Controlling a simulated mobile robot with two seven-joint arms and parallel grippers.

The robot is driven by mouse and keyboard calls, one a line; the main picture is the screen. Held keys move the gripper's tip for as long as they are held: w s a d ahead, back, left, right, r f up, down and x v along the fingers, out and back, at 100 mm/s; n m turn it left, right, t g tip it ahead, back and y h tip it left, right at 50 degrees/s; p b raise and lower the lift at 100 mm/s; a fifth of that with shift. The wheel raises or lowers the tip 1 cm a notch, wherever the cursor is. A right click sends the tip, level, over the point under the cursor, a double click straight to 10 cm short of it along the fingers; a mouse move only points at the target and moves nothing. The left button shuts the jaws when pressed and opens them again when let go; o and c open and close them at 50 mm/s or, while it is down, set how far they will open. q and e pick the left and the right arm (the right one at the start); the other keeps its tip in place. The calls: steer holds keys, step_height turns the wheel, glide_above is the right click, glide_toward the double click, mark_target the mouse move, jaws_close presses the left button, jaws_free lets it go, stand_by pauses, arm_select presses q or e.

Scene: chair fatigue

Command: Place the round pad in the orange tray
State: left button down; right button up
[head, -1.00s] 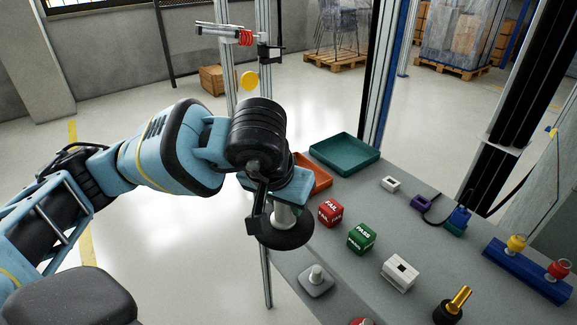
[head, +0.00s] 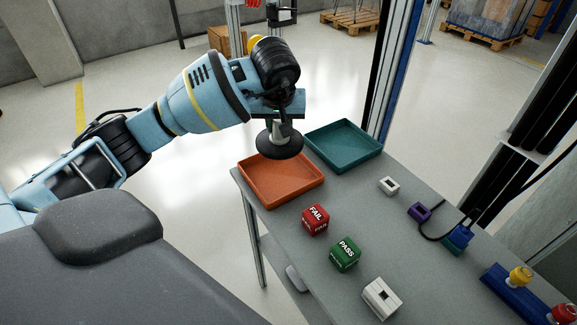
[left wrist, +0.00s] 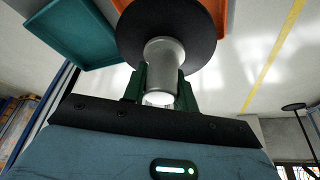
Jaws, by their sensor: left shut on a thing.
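The round pad is a black disc (head: 279,146) with a grey metal stem. My left gripper (head: 281,121) is shut on the stem and holds the pad, disc down, above the back edge of the orange tray (head: 262,187). In the left wrist view the round pad (left wrist: 196,22) is below the fingers (left wrist: 160,85), which grip its stem. The orange tray (left wrist: 231,10) shows partly behind the disc there. The tray looks empty, though the pad hides part of its back edge. My right gripper is not in view.
A teal tray (head: 344,146) stands right of the orange tray. A red FAIL cube (head: 315,220), a green PASS cube (head: 345,254) and white blocks (head: 382,298) stand on the grey table (head: 400,230). The table's left edge is close to the orange tray.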

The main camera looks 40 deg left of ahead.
mark_target(279, 146)
arm_select(q)
steer(key=shift+s+f, duration=0.15)
steer(key=shift+s, duration=0.05)
step_height(279, 146, down, 5)
steer(key=shift+f, duration=2.25)
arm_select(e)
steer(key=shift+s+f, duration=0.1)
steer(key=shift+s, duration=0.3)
arm_select(q)
steer(key=shift+f, duration=0.15)
steer(key=c, duration=1.1)
jaws_free()
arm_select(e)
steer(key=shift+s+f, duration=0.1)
